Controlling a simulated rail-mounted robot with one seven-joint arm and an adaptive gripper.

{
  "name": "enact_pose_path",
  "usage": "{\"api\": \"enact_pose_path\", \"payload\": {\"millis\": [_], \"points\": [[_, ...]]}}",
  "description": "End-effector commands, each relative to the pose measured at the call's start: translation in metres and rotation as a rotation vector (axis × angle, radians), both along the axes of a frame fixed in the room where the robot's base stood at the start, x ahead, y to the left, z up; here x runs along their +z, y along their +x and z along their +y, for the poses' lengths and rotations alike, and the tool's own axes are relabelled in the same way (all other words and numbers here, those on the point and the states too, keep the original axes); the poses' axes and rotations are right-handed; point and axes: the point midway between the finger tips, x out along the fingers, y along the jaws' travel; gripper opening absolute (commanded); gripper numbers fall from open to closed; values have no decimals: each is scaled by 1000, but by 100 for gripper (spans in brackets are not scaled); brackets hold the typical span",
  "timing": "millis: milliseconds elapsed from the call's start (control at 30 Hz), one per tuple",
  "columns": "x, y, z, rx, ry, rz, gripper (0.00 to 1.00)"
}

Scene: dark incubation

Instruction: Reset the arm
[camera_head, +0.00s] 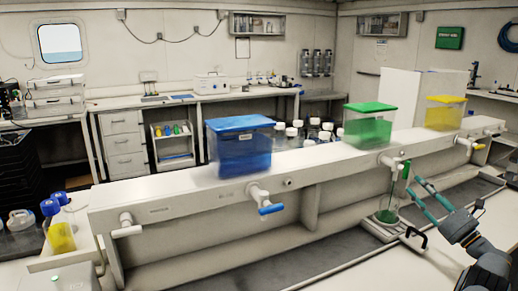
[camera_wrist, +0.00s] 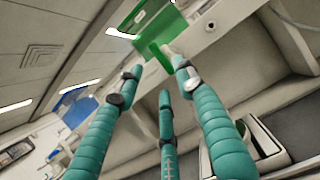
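My gripper (camera_head: 414,187) is at the right of the head view, over the front bench, with its teal fingers spread apart. In the wrist view its fingers (camera_wrist: 158,75) are open, with nothing held between them. A tap with a green handle (camera_head: 406,170) is just left of the fingertips. Below that tap, a clear cylinder with green in it (camera_head: 387,212) stands upright on a small pale device (camera_head: 384,229). In the wrist view, the green handle (camera_wrist: 160,56) shows beyond the fingertips; I cannot tell whether they touch it.
A long white raised channel (camera_head: 330,165) carries a blue tank (camera_head: 240,148), a green tank (camera_head: 369,126) and a yellow tank (camera_head: 445,113). A blue-handled tap (camera_head: 268,207) juts from its front. Bottles with yellow liquid (camera_head: 58,230) stand at left. The front bench's middle is mostly clear.

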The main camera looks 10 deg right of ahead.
Motion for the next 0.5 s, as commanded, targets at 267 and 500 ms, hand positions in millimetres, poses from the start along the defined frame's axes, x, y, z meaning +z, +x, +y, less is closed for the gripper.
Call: {"api": "enact_pose_path", "payload": {"millis": [267, 500], "points": [[16, 39, 9, -1, -3, 1, 38], [24, 54, 15, -2, 0, -2, 38]]}}
